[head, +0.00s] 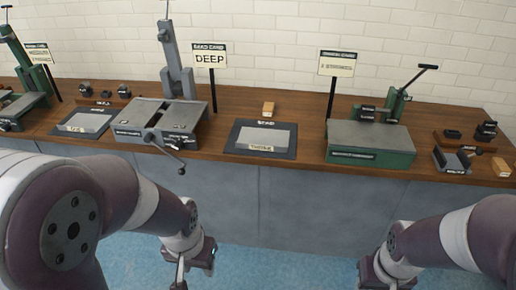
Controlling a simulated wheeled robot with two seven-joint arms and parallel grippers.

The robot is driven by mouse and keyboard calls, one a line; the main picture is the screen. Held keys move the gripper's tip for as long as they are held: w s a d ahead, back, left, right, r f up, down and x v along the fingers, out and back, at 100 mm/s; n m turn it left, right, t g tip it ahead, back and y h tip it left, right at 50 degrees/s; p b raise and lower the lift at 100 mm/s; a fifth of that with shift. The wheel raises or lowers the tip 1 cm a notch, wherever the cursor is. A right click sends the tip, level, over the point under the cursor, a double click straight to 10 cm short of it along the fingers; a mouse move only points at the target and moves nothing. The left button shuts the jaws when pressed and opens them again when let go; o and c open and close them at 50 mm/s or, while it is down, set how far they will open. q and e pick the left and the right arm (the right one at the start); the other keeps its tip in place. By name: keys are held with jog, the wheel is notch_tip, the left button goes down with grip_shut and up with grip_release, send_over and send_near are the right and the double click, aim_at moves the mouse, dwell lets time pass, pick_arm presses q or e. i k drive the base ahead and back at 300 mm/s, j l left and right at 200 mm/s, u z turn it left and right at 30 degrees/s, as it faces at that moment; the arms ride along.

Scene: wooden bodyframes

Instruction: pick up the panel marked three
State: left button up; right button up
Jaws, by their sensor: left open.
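A grey panel (263,137) lies flat inside a dark mat or tray (291,139) in the middle of the bench. Its front label (261,148) seems to read THREE. My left gripper (192,272) is open and empty, low in front of the bench and left of the panel, well apart from it. My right gripper (385,280) is at the bottom edge, right of the panel and below the bench top. Its fingers are cut off by the frame.
Another panel (84,122) lies in a dark tray on the left. A grey machine (158,120) with a front crank stands left of the panel, a green machine (370,142) right. A wooden block (268,108) sits behind it. Sign posts stand along the wooden bench (225,105).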

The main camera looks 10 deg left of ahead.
aim_at(249, 138)
jog(key=i+l, duration=0.2)
jog(key=i, duration=0.25)
jog(key=i+l, duration=0.15)
jog(key=i, duration=0.35)
jog(key=i+l+u, duration=0.1)
jog(key=i, duration=0.35)
jog(key=i+l, duration=0.3)
jog(key=i, duration=0.15)
